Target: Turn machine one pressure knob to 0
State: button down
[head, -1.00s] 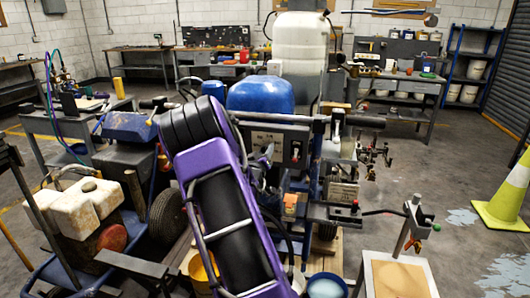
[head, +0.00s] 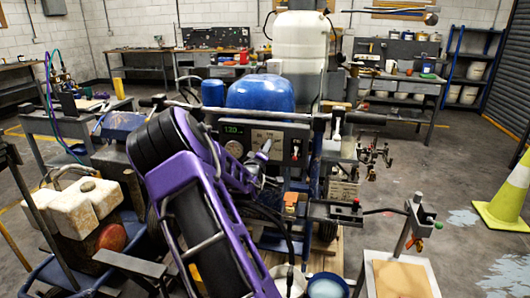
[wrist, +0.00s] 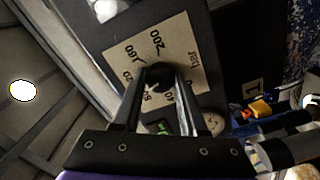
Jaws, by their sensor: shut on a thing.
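The machine's control panel (head: 296,129) faces me in the head view, with a green lit readout (head: 231,128), which seems to read 120 or 130, at its left. A beige dial plate (head: 272,134) sits right of the readout. In the wrist view the dial plate (wrist: 130,62) is marked up to 200 with "bar", and the black pressure knob (wrist: 158,72) is at its middle. My gripper (wrist: 160,80) is shut on the knob, and its fingers hide part of it and some numbers. My gripper (head: 264,155) also shows at the panel in the head view.
A red-marked switch (head: 296,149) is right of the dial. A blue tank (head: 260,94) and a white tank (head: 300,48) stand above the panel.

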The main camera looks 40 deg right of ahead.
jog(key=n+b, duration=0.7)
jog(key=n, duration=1.6)
jog(key=shift+n, duration=0.4)
jog(key=shift+c, duration=2.2)
grip_release()
jog(key=shift+s+a, duration=0.1)
jog(key=v, duration=1.7)
jog(key=shift+p, duration=0.3)
